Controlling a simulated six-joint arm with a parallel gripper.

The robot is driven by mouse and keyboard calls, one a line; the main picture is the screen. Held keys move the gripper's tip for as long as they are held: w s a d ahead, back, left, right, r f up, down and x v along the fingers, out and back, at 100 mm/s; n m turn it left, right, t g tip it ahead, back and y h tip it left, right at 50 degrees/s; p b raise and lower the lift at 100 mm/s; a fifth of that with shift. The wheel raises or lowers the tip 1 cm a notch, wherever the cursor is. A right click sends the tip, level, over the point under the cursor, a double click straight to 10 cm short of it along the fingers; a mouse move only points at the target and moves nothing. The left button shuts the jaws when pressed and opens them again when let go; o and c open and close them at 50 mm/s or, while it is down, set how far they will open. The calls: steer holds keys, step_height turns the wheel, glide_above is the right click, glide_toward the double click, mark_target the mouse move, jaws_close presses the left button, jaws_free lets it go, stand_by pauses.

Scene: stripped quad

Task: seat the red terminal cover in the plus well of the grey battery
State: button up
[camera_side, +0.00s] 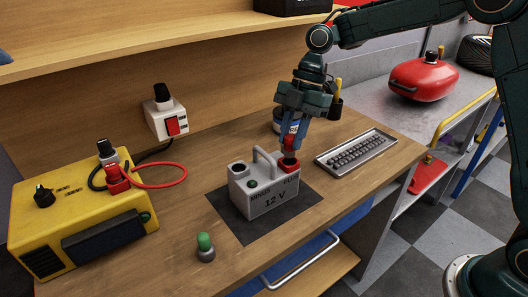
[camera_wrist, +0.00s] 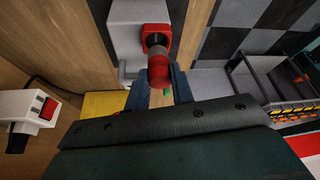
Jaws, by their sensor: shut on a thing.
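The grey battery (camera_side: 265,197), marked MINUS, PLUS and 12 V, stands upright on a dark mat (camera_side: 250,232). Its plus well has a red rim (camera_side: 288,166) at the right; it also shows in the wrist view (camera_wrist: 149,37). The minus well (camera_side: 238,169) is at the left. My gripper (camera_side: 290,137) is above the plus well, shut on the red terminal cover (camera_side: 289,143). In the wrist view the cover (camera_wrist: 158,72) sits between my fingers (camera_wrist: 157,82) and overlaps the well's rim. I cannot tell whether the cover's lower end is inside.
The battery's carry handle (camera_side: 262,157) rises beside the plus well. A green-topped cover (camera_side: 205,246) stands in front. A yellow charger (camera_side: 80,222) with a red cable is at left, a keyboard-like tray (camera_side: 355,152) at right.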

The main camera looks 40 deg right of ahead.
mark_target(294, 136)
steer(key=shift+f, duration=1.5)
steer(key=shift+f, duration=0.2)
steer(key=o, duration=1)
steer(key=shift+c, duration=0.2)
steer(key=shift+r, duration=0.1)
steer(key=v, duration=1.2)
steer(key=shift+d, duration=0.1)
